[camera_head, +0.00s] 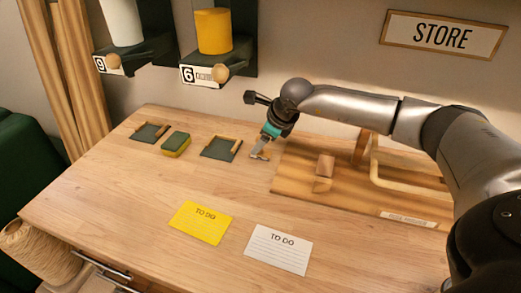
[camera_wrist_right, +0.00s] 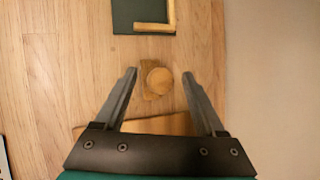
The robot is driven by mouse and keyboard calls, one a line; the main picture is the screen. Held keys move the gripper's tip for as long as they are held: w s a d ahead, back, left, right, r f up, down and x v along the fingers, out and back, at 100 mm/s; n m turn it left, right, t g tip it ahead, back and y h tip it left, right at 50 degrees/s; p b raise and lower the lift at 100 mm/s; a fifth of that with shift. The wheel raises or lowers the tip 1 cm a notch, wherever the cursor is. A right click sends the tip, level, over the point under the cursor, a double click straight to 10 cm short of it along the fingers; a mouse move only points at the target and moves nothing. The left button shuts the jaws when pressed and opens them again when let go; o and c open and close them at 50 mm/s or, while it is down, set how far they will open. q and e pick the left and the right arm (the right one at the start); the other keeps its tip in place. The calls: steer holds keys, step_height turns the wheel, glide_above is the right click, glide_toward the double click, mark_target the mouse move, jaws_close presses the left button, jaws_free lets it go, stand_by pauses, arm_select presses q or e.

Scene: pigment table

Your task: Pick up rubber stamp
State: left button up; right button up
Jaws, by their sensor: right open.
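The rubber stamp, a small wooden piece with a round knob, stands on the table below my right gripper (camera_head: 259,147); its base (camera_head: 261,156) shows just under the fingers. In the right wrist view the knob (camera_wrist_right: 158,80) lies between the two open fingers of the right gripper (camera_wrist_right: 160,72), with a gap on each side. The fingers partly hide the stamp in the head view. My left gripper is not in view.
A wooden board (camera_head: 300,192) with a block (camera_head: 324,168) and a frame lies right of the stamp. Dark trays (camera_head: 219,148) (camera_head: 149,131) and a sponge-like green and yellow block (camera_head: 175,143) lie left. Yellow (camera_head: 201,222) and white (camera_head: 277,249) cards lie in front.

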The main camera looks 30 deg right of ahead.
steer(key=shift+w+f, duration=0.3)
steer(key=shift+f, duration=0.2)
steer(key=shift+c, duration=0.4)
jaws_close()
